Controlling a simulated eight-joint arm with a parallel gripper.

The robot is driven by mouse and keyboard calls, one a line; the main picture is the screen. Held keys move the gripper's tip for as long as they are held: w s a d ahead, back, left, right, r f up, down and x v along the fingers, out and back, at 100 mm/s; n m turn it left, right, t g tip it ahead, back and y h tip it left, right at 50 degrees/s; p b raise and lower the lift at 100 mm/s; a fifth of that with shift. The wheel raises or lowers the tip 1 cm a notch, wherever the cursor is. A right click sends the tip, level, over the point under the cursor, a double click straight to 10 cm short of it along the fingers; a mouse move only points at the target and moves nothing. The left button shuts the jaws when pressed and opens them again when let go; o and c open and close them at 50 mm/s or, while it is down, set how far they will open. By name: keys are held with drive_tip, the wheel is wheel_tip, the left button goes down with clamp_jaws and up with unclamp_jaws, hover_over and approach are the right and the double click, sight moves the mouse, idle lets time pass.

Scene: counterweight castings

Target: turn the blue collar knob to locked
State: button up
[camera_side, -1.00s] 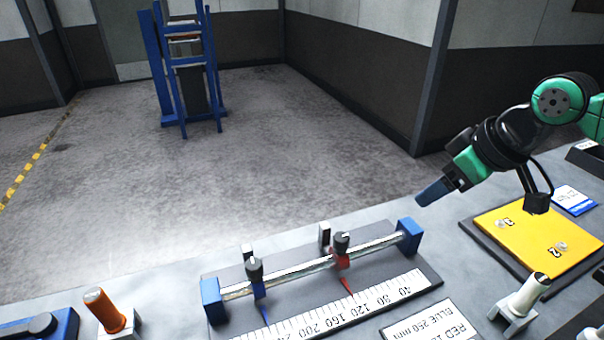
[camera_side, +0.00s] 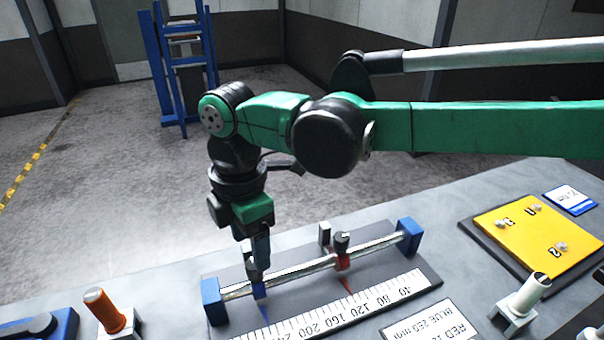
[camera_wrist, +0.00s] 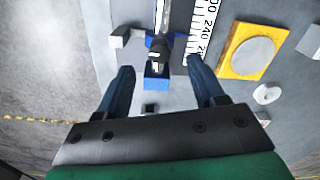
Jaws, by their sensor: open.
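The blue collar (camera_side: 260,290) sits on the silver rail (camera_side: 295,271) near its left end block. My gripper (camera_side: 255,272) points down over the collar's knob and largely hides it in the side view. In the wrist view my gripper's (camera_wrist: 160,66) blue fingers are open, with the dark knob (camera_wrist: 157,50) between them and clear space on both sides. The knob has a pale mark on it; its locked or unlocked position cannot be told. The red collar (camera_side: 342,262) with its own dark knob is farther right on the rail.
Blue end blocks hold the rail at left (camera_side: 214,301) and right (camera_side: 409,236). A scale strip (camera_side: 340,306) lies in front, with a printed card (camera_side: 440,324). An orange-handled item (camera_side: 103,308) stands left; a yellow plate (camera_side: 530,237) lies right.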

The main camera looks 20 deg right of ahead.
drive_tip(key=shift+f, duration=1.9)
drive_tip(key=shift+c, duration=0.2)
clamp_jaws()
